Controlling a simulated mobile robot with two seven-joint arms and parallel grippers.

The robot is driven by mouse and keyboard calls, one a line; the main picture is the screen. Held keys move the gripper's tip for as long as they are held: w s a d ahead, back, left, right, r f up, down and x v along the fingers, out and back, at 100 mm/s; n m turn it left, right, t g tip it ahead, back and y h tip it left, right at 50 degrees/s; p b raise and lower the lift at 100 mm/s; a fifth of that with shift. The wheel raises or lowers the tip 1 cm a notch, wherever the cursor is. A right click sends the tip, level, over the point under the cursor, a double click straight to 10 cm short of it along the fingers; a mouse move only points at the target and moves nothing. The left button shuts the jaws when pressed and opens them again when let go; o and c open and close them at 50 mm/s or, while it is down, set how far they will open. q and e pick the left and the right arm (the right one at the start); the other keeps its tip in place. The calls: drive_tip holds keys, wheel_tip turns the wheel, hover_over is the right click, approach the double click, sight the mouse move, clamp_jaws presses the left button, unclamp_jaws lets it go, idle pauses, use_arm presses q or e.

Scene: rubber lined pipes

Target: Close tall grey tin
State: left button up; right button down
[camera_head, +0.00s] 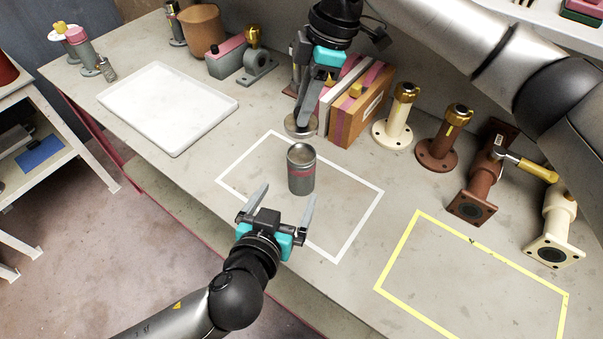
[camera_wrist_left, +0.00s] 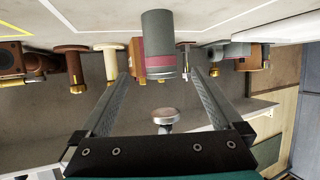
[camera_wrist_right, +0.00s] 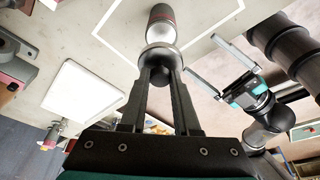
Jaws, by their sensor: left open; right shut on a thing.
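The tall grey tin (camera_head: 302,178) with a dark red band stands upright inside the white outlined rectangle. Its top looks open in the head view. It also shows upside down in the left wrist view (camera_wrist_left: 158,40). My right gripper (camera_head: 305,112) is shut on a round metal lid (camera_head: 300,128), held above and behind the tin, apart from it. The lid also shows in the right wrist view (camera_wrist_right: 160,60), partly overlapping the tin (camera_wrist_right: 162,18). My left gripper (camera_head: 287,197) is open and empty in front of the tin, its fingers pointing toward it.
A white tray (camera_head: 168,105) lies to the left. A brown and pink box (camera_head: 358,105) stands close behind the right gripper. Several flanged pipes, such as a cream one (camera_head: 394,122), line the back right. The yellow outlined area (camera_head: 470,285) is clear.

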sight(298, 174)
use_arm(q)
drive_tip(key=shift+x, duration=6)
drive_tip(key=shift+f, duration=0.1)
clamp_jaws()
